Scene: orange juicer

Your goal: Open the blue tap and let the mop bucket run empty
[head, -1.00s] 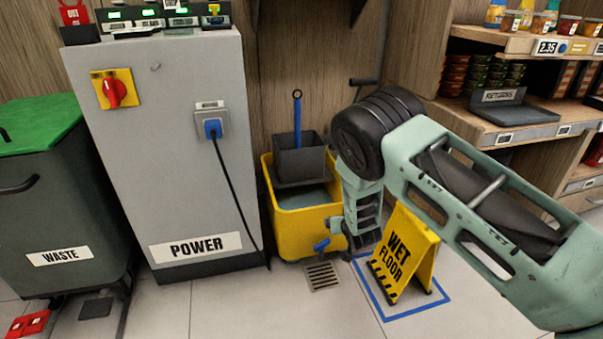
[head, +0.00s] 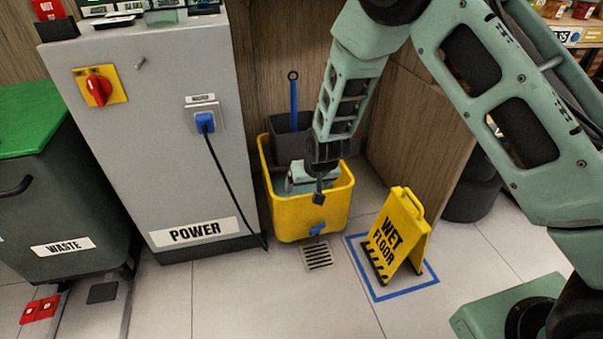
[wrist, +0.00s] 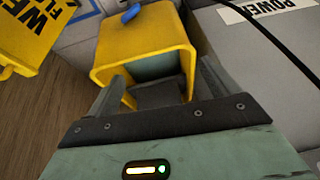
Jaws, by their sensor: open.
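The yellow mop bucket (head: 300,219) stands on the floor beside the power cabinet, with grey-blue water (head: 281,186) showing inside. The blue tap (head: 317,229) sits low on its front, above the floor drain (head: 317,257). The tap also shows in the wrist view (wrist: 132,13), at the top, beyond the bucket's rim. My gripper (head: 318,196) is over the bucket's mouth, above and behind the tap. In the wrist view my gripper (wrist: 165,88) has its fingers apart with nothing held between them. Whether the tap's handle is turned is too small to tell.
A yellow wet floor sign (head: 398,235) stands right of the bucket inside a blue floor outline. The grey power cabinet (head: 165,130) with a hanging black cable is close on the left. A dark wringer (head: 289,137) with a blue handle sits at the bucket's back. Floor in front is clear.

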